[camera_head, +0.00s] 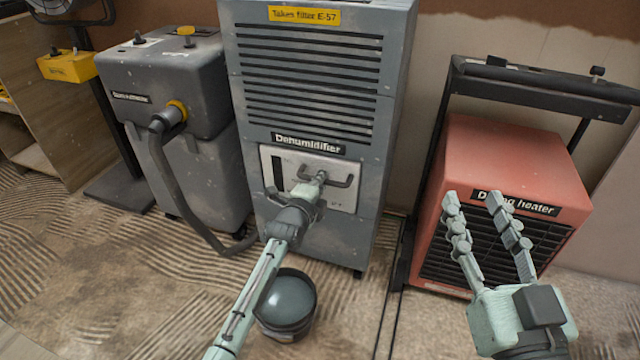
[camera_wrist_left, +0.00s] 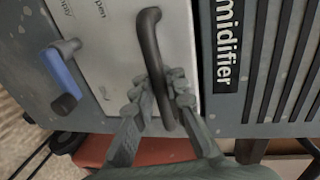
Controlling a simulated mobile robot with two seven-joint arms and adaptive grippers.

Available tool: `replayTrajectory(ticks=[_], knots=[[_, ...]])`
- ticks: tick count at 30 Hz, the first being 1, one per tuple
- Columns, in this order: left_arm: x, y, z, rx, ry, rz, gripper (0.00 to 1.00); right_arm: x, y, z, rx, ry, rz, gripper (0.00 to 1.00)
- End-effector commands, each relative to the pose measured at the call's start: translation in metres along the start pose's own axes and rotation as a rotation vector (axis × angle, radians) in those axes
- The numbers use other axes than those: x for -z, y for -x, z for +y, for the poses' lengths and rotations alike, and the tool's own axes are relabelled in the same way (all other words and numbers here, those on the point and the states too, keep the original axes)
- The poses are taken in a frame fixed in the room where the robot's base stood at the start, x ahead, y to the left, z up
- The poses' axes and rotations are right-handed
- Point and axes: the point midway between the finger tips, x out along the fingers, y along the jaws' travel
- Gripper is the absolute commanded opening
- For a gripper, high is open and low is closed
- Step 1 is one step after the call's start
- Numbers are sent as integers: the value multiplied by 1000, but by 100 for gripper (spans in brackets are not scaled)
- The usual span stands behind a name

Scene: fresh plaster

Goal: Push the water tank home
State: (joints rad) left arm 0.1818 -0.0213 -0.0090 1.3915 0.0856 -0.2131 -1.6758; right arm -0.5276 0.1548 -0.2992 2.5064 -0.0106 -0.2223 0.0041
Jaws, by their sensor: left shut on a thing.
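The dehumidifier (camera_head: 310,75) is a tall grey cabinet with vent slots. The water tank (camera_head: 345,198) shows as a pale front panel below the "Dehumidifier" label, with a dark bar handle (camera_head: 343,183). My left gripper (camera_head: 318,184) is shut on this handle. In the left wrist view, the fingers (camera_wrist_left: 165,88) close around the black handle (camera_wrist_left: 150,40) in front of the pale tank panel (camera_wrist_left: 110,45). A dark line runs along the panel's edge; I cannot tell its depth. My right gripper (camera_head: 474,200) is open and empty, in front of the red heater.
A blue lever (camera_wrist_left: 62,75) sits beside the panel in the left wrist view. A dark bucket (camera_head: 286,325) stands on the floor under my left arm. A grey hosed machine (camera_head: 165,85) stands left, the red heater (camera_head: 515,155) and a black trolley frame (camera_head: 540,83) right.

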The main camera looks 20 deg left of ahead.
Motion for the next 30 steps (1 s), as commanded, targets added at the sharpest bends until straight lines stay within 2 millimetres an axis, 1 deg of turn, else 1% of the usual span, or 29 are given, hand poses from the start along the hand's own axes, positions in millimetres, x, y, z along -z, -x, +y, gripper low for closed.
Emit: replayTrajectory(ticks=[2, 3, 9, 17, 20, 23, 30], knots=[[-1, -1, -3, 4, 0, -1, 0, 0, 0, 0, 0, 0, 0, 40], [-1, -2, -3, 5, 0, -1, 11, 0, 0, 0, 0, 0, -1, 40], [0, -1, -3, 4, 0, -1, 34, 0, 0, 0, 0, 0, -1, 40], [0, 0, -2, 3, 0, -1, 34, 0, 0, 1, -1, 1, -1, 40], [0, 5, -2, 3, -1, 0, 34, 0, 0, 1, -1, 2, -1, 40], [0, 18, -1, 2, -1, 0, 34, 0, 0, 1, -1, 1, -1, 40], [-1, 69, 0, 2, -2, 0, 34, 0, 0, 1, -1, 1, -2, 40]])
